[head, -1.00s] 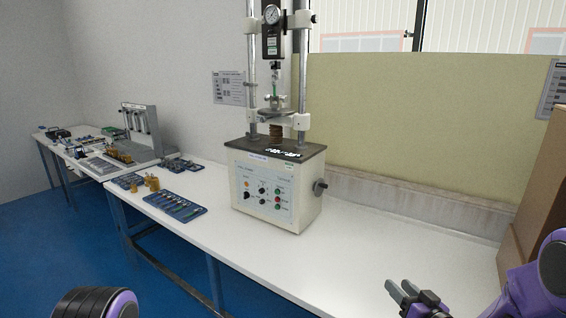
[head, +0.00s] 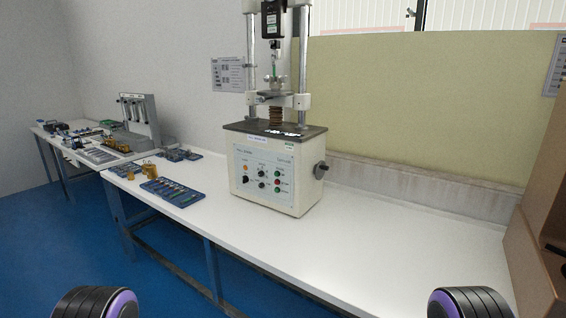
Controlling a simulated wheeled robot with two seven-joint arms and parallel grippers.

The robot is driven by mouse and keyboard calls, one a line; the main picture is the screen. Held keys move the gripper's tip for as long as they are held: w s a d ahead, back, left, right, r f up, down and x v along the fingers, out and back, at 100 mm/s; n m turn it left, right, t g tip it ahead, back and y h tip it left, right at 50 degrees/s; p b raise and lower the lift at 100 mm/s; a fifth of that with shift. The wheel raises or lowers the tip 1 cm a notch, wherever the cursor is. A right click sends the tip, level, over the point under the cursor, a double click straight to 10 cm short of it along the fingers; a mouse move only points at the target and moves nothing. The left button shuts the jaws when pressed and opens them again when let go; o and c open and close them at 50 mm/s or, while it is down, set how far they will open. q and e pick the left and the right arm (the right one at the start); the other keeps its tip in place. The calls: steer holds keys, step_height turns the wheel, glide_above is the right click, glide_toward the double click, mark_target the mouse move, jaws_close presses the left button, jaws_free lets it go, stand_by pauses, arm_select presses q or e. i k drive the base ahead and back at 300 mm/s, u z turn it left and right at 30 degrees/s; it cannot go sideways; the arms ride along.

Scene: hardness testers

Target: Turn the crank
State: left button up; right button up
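The hardness tester (head: 272,170) stands on the white table, a cream box with a dark top, two upright columns and a front panel of knobs and buttons. The crank (head: 321,170) is a small dark grey part on the right side of the box. Nothing touches it. Neither gripper shows in the head view. Only round black and purple parts of my own arms show at the bottom left and bottom right edges.
The white table (head: 400,245) is bare right of the tester. A blue tool tray (head: 172,192) and small brass parts (head: 149,171) lie left of it. A brown cardboard box (head: 540,235) stands at the right edge. Another bench (head: 75,155) with equipment is at far left.

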mark_target(321, 168)
steer(key=k, duration=0.6)
steer(key=u, duration=0.45)
steer(key=i, duration=1.55)
steer(key=z, duration=0.5)
